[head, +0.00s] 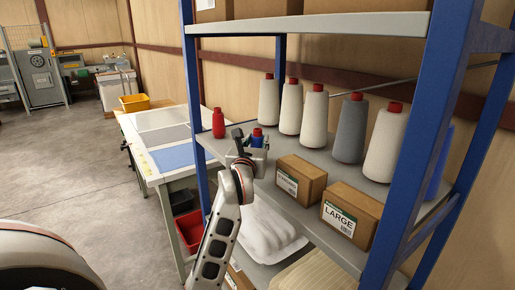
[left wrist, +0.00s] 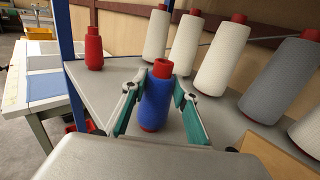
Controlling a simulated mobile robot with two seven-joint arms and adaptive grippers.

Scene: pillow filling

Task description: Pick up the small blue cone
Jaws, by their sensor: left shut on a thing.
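The small blue cone (left wrist: 157,103), a spool of blue thread with a red top, stands upright between the fingers of my left gripper (left wrist: 152,112) in the left wrist view. The teal finger pads flank it on both sides, and the gripper is shut on it. In the head view the blue cone (head: 257,139) shows just beyond my left gripper (head: 250,150), at the shelf's left part. A small red cone (head: 218,123) stands apart on the same shelf, to the left; it also shows in the left wrist view (left wrist: 94,48). My right gripper is not in view.
Several tall white cones (head: 291,107) and a grey cone (head: 352,128) line the back of the shelf (head: 322,158). Two cardboard boxes (head: 352,214) stand at its front edge. Blue posts (head: 192,100) frame the rack. A work table (head: 165,140) is at the left.

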